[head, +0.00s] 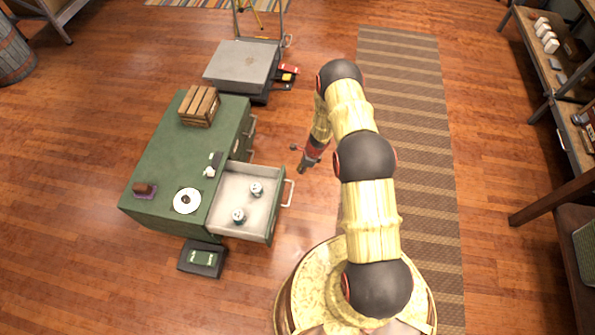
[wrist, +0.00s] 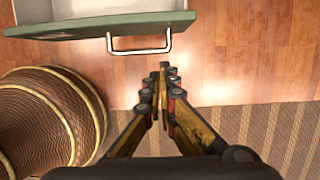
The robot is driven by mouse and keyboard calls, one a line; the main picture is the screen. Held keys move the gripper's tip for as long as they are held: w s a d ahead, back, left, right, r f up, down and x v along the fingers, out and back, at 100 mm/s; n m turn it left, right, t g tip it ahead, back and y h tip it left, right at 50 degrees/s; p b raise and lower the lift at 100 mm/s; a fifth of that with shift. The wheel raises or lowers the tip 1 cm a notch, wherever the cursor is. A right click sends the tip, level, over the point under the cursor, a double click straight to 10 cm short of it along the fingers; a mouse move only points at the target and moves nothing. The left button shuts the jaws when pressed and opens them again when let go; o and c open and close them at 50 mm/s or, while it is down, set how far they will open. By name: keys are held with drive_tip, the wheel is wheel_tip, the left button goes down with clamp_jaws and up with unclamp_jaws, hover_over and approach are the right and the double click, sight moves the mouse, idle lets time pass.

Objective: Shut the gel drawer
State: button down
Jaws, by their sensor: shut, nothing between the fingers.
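The gel drawer (head: 228,190) stands pulled out from the green cabinet (head: 165,150), on its right side in the head view. Two small cans or jars (head: 239,215) sit inside it. Its handle (head: 288,193) is a light metal bar on the green front, and the handle also shows at the top of the wrist view (wrist: 139,47). My gripper (head: 301,171) is shut and empty, just beyond the drawer front near its far corner, apart from the handle.
A wooden crate (head: 199,105), a white plate (head: 187,201) and small items stand on the cabinet top. A grey-topped unit (head: 243,66) stands behind. A dark box (head: 203,257) lies on the floor in front. A striped rug (head: 405,130) covers the floor at right.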

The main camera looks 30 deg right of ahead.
drive_tip(key=w+a+f+b, duration=0.1)
drive_tip(key=f, duration=0.1)
drive_tip(key=a+f+b, duration=0.1)
drive_tip(key=f, duration=0.2)
drive_tip(key=w+a+f+b, duration=0.1)
drive_tip(key=f, duration=0.2)
drive_tip(key=shift+w+a, duration=0.3)
drive_tip(key=shift+a, duration=0.05)
drive_tip(key=shift+w+a, duration=0.4)
drive_tip(key=shift+a, duration=0.2)
